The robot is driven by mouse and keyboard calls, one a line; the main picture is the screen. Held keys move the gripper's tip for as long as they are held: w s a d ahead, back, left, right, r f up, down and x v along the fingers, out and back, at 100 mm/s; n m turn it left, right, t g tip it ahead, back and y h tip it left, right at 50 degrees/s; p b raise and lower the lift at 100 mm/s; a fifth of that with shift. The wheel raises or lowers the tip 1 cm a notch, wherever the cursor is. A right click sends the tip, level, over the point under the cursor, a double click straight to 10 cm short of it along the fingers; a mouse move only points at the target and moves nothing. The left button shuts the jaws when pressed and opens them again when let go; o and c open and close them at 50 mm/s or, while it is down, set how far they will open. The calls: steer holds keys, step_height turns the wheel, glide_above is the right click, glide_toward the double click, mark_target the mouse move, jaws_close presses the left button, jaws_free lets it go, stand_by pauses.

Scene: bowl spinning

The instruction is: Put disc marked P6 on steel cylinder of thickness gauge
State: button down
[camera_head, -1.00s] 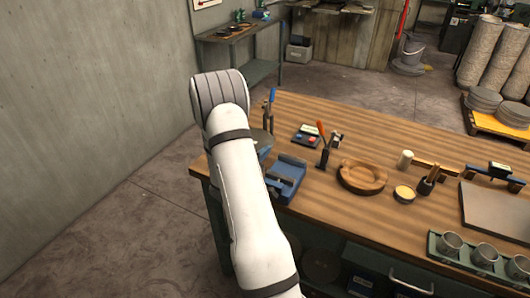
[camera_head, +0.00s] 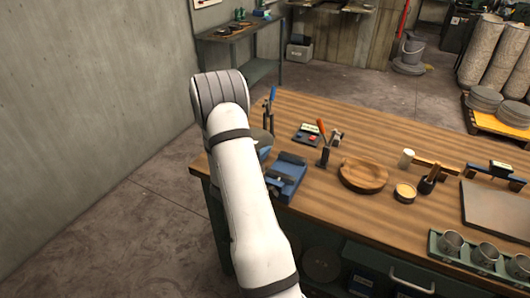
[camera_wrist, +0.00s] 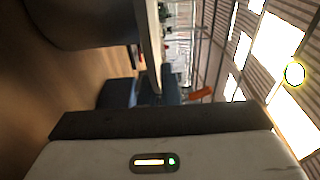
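I cannot make out a disc marked P6 in either view. A blue device (camera_head: 286,183) with a dark grey piece on top stands at the left end of the wooden bench; I cannot tell whether it is the thickness gauge. A dark device with a pale label (camera_head: 503,169) stands at the right. My gripper's tip is hidden behind my white arm in the head view. The wrist view shows part of my gripper's body at the bottom, a large dark rounded shape (camera_wrist: 95,20) at upper left, and blurred blue parts (camera_wrist: 118,92). No grip is clear.
A wall stands left. Bench wood between items is clear.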

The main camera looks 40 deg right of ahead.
steer(key=c, duration=1.6)
jaws_free()
steer(key=shift+s, duration=0.1)
